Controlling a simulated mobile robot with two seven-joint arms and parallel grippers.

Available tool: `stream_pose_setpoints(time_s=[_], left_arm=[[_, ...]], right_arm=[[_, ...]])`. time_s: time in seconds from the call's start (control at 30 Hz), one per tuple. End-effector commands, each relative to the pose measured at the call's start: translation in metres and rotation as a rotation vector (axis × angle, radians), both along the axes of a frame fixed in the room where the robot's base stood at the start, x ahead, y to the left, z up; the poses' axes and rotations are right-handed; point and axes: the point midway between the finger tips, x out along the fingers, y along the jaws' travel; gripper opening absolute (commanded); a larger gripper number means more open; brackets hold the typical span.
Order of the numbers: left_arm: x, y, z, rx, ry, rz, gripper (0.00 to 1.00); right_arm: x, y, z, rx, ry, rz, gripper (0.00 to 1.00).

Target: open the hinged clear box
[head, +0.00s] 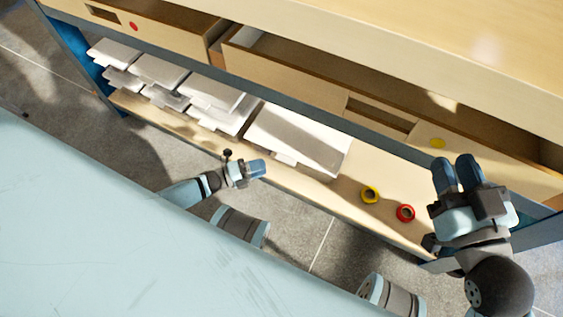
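I cannot make out a hinged clear box in the head view. My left gripper (257,168) is low at the centre-left, in front of the shelf edge below the stacked white items; it is seen side-on, so the gap between its fingers is hidden. My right gripper (456,167) is at the right, in front of the cabinet's right part. Its two blue fingers are side by side with little gap showing, and nothing is visible between them. It hides part of the shelf and cabinet behind it.
A wooden cabinet has open drawers (290,72) and a lower shelf (345,208). White stacked items (297,138) fill its left and middle. A pale blue surface (90,225) fills the lower left.

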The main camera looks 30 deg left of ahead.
Motion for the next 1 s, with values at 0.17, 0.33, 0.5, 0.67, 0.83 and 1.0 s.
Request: stream_pose_setpoints(time_s=[0.17,0.33,0.5,0.67,0.83,1.0], left_arm=[[0.027,-0.027,-0.003,-0.002,-0.002,0.000,0.31],[0.044,-0.044,-0.002,-0.001,-0.001,0.001,0.31],[0.051,-0.052,-0.001,-0.001,0.001,0.001,0.31],[0.052,-0.053,0.000,0.000,0.001,0.001,0.31],[0.052,-0.053,0.000,0.000,0.001,0.001,0.22],[0.052,-0.053,0.000,0.000,0.001,0.002,0.00]], right_arm=[[0.005,-0.003,-0.002,-0.040,-0.066,-0.003,0.31],[0.008,-0.005,0.000,-0.064,-0.113,-0.007,0.31],[0.009,-0.006,0.002,-0.076,-0.136,-0.008,0.31],[0.008,-0.007,0.002,-0.082,-0.139,-0.006,0.31],[0.008,-0.007,0.003,-0.083,-0.140,-0.006,0.31],[0.008,-0.007,0.003,-0.081,-0.141,-0.006,0.31]])
